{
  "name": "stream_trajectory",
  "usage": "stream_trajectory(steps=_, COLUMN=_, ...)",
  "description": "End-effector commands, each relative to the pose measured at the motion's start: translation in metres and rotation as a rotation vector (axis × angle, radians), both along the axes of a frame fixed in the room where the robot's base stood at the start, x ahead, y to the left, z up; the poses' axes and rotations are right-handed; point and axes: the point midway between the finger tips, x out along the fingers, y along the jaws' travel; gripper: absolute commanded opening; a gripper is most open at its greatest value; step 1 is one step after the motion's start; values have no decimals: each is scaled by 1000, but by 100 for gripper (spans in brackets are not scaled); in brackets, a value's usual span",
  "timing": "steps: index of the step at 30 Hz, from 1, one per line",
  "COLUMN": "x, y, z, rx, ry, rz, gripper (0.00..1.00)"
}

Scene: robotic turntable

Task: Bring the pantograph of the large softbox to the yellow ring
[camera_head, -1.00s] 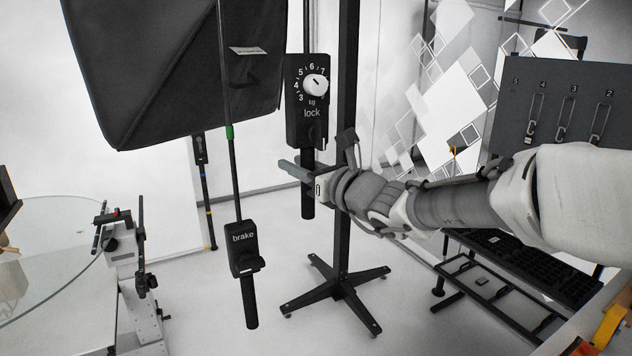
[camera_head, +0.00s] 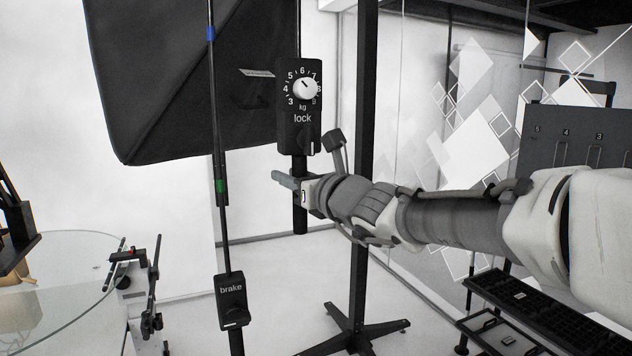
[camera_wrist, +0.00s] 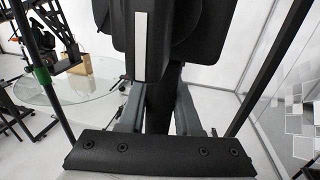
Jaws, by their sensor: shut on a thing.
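The large softbox (camera_head: 185,85) is a black fabric hood at the upper left in the head view. Beside it hangs a black lock unit (camera_head: 300,125) with a kg dial and a white knob. My gripper (camera_head: 285,181) is shut on the black handle (camera_head: 300,213) below this unit. In the wrist view the handle (camera_wrist: 158,105) stands between my fingers. A thin black rod to the left carries a blue ring (camera_head: 211,33) and a green ring (camera_head: 220,186), with a brake unit (camera_head: 231,300) lower down. I cannot make out a yellow ring now.
A black stand (camera_head: 362,170) with spread feet rises just behind my arm. A round glass table (camera_head: 60,280) and a white pedestal with knobs are at the left. Black racks (camera_head: 530,310) stand at the lower right. Floor between is open.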

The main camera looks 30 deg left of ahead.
Motion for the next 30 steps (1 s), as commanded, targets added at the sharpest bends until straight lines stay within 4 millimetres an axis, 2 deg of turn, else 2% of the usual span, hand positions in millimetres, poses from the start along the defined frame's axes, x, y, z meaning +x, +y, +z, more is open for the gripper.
stream_trajectory(steps=9, x=0, y=0, z=1, rx=1, ry=0, rz=-1, gripper=0)
stream_trajectory(steps=10, x=0, y=0, z=1, rx=1, ry=0, rz=-1, gripper=34)
stream_trajectory(steps=15, x=0, y=0, z=1, rx=0, ry=0, rz=-1, gripper=62)
stream_trajectory(steps=30, x=2, y=-1, z=0, rx=0, ry=1, rz=-1, gripper=62)
